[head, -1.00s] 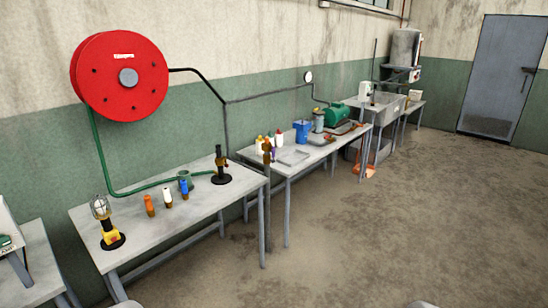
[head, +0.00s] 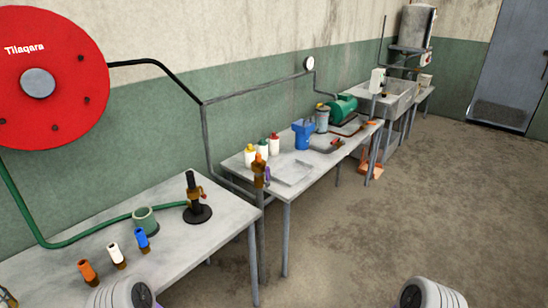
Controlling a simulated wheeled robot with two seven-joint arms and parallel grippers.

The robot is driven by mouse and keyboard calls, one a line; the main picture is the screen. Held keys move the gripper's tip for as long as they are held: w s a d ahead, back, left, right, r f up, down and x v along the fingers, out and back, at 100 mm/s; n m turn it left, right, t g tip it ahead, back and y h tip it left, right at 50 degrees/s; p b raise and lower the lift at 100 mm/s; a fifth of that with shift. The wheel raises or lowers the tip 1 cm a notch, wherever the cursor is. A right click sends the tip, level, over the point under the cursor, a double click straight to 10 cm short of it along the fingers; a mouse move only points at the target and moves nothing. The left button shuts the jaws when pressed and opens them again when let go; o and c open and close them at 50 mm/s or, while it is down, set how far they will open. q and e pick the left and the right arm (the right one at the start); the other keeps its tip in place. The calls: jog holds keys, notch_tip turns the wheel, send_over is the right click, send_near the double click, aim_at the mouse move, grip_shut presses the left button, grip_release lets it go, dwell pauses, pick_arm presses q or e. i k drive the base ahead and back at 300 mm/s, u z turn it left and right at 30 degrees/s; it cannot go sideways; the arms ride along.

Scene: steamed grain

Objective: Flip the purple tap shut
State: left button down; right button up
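A small purple part (head: 267,175), which looks like the tap's handle, shows at the front left corner of the middle table. It sits beside a brown and orange fitting (head: 259,170) on top of an upright pipe (head: 262,235). The purple part looks roughly upright, but it is too small to tell how far the tap is turned. Pale rounded parts of my arms show at the bottom edge, left and right of centre. Neither gripper's fingers are in view, and nothing of mine is near the tap.
The middle table (head: 315,172) holds a tray (head: 292,173), white bottles, a blue jug (head: 302,135) and a green motor (head: 343,105). Floor to the right is clear.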

aim_at(267, 184)
jog(key=z, duration=0.3)
jog(key=i, duration=1.7)
jog(key=z, duration=0.25)
